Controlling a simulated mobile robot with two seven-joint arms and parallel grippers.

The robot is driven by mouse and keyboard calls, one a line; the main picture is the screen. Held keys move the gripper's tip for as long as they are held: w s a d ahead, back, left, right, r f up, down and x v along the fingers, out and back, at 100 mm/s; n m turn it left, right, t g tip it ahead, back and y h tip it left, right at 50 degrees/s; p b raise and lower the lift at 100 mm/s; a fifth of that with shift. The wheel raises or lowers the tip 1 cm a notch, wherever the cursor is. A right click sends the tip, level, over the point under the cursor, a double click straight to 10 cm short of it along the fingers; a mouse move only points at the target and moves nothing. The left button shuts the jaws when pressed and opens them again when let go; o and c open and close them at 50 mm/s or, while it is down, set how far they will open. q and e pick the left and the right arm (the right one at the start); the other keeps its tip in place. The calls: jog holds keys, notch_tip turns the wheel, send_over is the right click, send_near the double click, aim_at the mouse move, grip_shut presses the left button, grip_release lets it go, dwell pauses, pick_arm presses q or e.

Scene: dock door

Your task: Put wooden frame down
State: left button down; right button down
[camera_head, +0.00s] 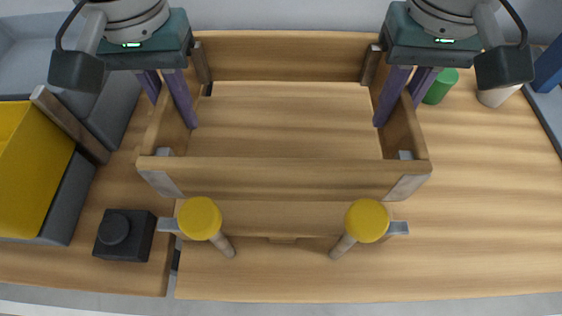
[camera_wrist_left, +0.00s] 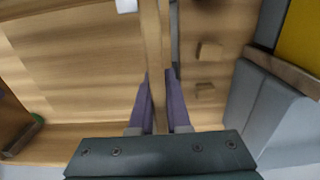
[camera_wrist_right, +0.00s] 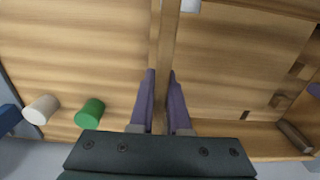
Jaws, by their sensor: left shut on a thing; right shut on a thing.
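The wooden frame (camera_head: 285,178) is a rectangular box of light wood with grey metal corner plates, seen from above in the head view. My left gripper (camera_head: 180,100) is shut on the frame's left wall, one purple finger on each side; the wall also shows between the fingers in the left wrist view (camera_wrist_left: 152,50). My right gripper (camera_head: 402,98) is shut on the right wall, which shows in the right wrist view (camera_wrist_right: 166,45). The frame looks level. I cannot tell whether its underside touches the wooden surface below.
Two yellow-topped pegs (camera_head: 200,218) (camera_head: 367,220) stand in front of the frame. A black block (camera_head: 124,234) and a yellow bin (camera_head: 35,170) are at left. A green cylinder (camera_head: 441,86) and a white cylinder (camera_head: 497,96) are at right. The tabletop (camera_head: 490,200) is clear at front right.

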aim_at(198, 154)
pick_arm(q)
jog(key=shift+f+b, duration=0.3)
jog(key=shift+f, duration=0.45)
pick_arm(e)
jog(key=shift+f, duration=0.7)
pick_arm(q)
jog(key=shift+a+f, duration=0.1)
jog(key=shift+f, duration=0.05)
pick_arm(e)
jog(key=shift+f, duration=0.15)
